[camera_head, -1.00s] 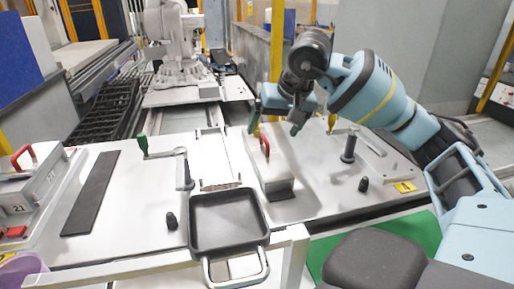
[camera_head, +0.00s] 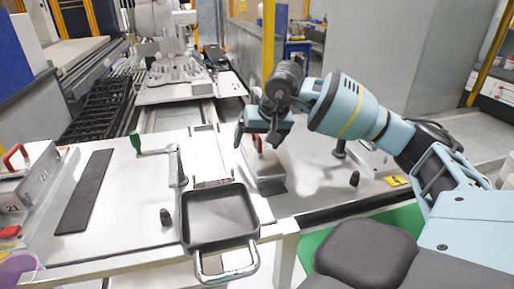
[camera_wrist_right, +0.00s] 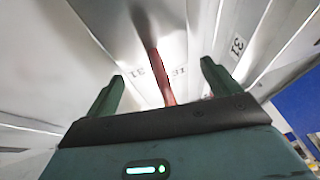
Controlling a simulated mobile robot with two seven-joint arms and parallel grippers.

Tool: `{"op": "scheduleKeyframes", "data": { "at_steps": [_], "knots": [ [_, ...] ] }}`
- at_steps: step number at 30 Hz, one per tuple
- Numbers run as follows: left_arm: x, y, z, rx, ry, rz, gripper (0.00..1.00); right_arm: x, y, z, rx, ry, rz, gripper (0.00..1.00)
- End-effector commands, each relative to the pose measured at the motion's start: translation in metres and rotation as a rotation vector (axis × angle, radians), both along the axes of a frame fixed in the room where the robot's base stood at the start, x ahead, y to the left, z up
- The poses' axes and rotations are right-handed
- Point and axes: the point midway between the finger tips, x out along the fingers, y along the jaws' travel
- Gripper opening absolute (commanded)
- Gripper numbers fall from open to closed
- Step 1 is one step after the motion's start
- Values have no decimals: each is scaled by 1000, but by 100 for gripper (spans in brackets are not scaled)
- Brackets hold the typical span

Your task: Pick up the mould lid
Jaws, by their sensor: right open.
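The mould lid (camera_head: 266,176) is a pale grey block with a red handle (camera_head: 258,143) on top. It sits on the white table right of centre. My right gripper (camera_head: 256,136) is open directly over it, fingers pointing down at the handle. In the right wrist view the red handle (camera_wrist_right: 160,72) runs between the two open fingers (camera_wrist_right: 161,78), and number marks show on the pale surface. The gripper is not closed on the handle. I cannot tell how deep the handle lies between the fingers. My left gripper is out of view.
A black pan-like tray (camera_head: 219,216) stands in front of the lid. A green-handled lever (camera_head: 177,165) and a dark strip (camera_head: 85,192) lie to the left. Another block with a red handle (camera_head: 30,185) is at the far left. Black pegs stand around the table.

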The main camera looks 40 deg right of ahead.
Motion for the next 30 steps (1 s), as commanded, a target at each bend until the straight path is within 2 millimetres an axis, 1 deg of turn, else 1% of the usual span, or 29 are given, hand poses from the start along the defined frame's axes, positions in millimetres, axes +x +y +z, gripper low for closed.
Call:
{"op": "scheduleKeyframes", "data": {
  "at_steps": [5,6,18,21,27,30],
  "knots": [
    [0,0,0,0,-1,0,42,0,0,0,0,0,0,89],
    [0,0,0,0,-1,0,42,0,0,0,0,0,0,88],
    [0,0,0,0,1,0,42,0,0,0,0,-1,0,36],
    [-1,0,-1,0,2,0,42,1,0,2,1,-5,-1,25],
    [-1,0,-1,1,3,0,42,1,0,2,0,-6,-1,25],
    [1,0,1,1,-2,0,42,1,0,6,0,-7,-1,25]
  ]
}}
